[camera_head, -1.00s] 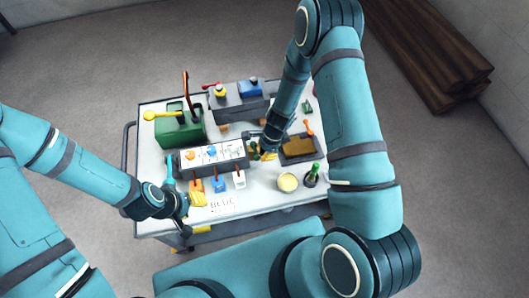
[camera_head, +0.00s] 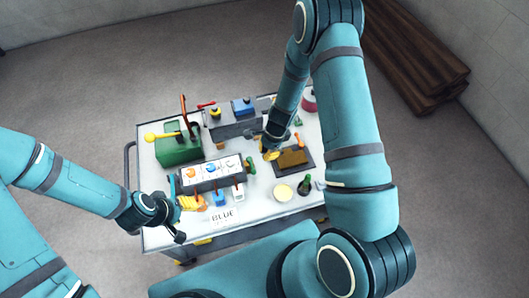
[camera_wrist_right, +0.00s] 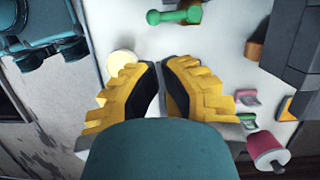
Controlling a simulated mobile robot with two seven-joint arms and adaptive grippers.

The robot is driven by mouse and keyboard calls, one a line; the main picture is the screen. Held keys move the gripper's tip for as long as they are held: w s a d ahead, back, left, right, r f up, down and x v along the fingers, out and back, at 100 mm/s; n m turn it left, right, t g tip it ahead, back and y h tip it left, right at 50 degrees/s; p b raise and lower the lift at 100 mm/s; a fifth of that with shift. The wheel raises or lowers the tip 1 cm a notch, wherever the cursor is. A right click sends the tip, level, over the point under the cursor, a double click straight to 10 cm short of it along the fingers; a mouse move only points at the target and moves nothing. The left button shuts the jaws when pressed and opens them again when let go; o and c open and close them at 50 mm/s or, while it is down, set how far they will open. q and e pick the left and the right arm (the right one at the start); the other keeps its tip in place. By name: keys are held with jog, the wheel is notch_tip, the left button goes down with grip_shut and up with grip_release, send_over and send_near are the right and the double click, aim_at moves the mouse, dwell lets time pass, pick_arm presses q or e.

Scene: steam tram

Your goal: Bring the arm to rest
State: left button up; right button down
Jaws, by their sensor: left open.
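My left gripper (camera_head: 183,220) is open at the front left edge of the cart (camera_head: 262,205). It is beside the small orange, blue and white levers, and nothing shows between its fingers. My right gripper (camera_head: 269,153) hangs above the cart, just left of the dark tray (camera_head: 308,164) with a brown block. In the right wrist view its yellow ribbed fingers (camera_wrist_right: 161,68) come together at the tips with only a narrow gap, and no object shows between them. The right forearm crosses over the cart's right side.
A green box (camera_head: 178,152) with a yellow-knobbed lever stands at the back left. A white panel (camera_head: 205,173) is in the middle, with a green dumbbell-shaped piece (camera_head: 250,166) beside it. A cream disc (camera_head: 283,192) and a green bottle (camera_head: 305,186) are at the front right. Dark planks (camera_head: 415,60) lie on the floor.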

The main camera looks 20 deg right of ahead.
dwell(0.4)
jog(key=s+a+r+n+t+y+b, duration=0.1)
jog(key=s+a+r+n+t, duration=0.1)
jog(key=s+a+n, duration=0.8)
jog(key=s+r+n, duration=0.1)
jog(key=n, duration=0.5)
jog(key=shift+s+a+r+n, duration=0.2)
jog(key=shift+a+n, duration=0.1)
dwell(0.8)
